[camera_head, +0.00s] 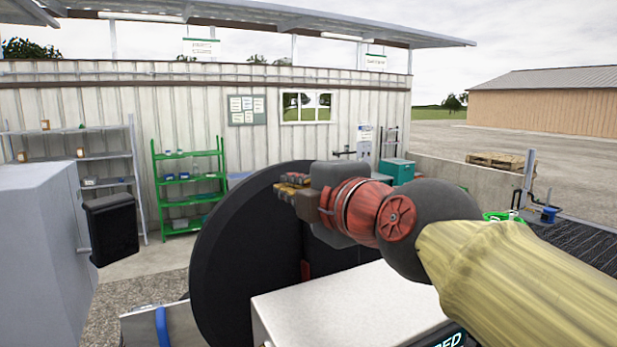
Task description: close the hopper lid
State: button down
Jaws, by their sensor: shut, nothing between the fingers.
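A large round black disc, which looks like the hopper lid (235,245), stands raised and steeply tilted in the middle of the head view. A white box with partly visible lettering (340,305) lies below and in front of it; I cannot tell if it is part of the hopper. My gripper (283,187) is shut and empty, pointing left. In the picture it overlaps the disc's upper right part; I cannot tell whether it touches. My arm comes in from the right and hides the area behind it. The hopper's opening is not clearly visible.
A grey cabinet (40,250) with a black box (111,228) on its side stands at left. A green shelf (188,190) and a grey shelf (105,160) stand by the back wall. A teal box (398,171) shows behind my arm. A low wall (450,178) runs at right.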

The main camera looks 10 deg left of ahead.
aim_at(275, 178)
jog(key=shift+p+x, duration=0.65)
jog(key=shift+x, duration=1.6)
jog(key=shift+w+a, duration=0.1)
jog(key=shift+w+a, duration=0.3)
jog(key=shift+w, duration=0.15)
jog(key=w+a+f+g+h+p, duration=0.1)
jog(key=w+a+f+p, duration=0.3)
jog(key=w+a, duration=0.55)
jog(key=w+a+f+g+h+p, duration=0.1)
jog(key=w+a+f+p, duration=0.1)
jog(key=w+a+f, duration=0.75)
jog(key=w+a+f+g+p, duration=0.1)
jog(key=w+a+f+p, duration=0.1)
jog(key=w+f+p, duration=0.3)
jog(key=shift+w+a+g+h, duration=0.3)
jog(key=shift+w+h, duration=0.1)
jog(key=shift+w, duration=1.8)
jog(key=shift+d, duration=0.1)
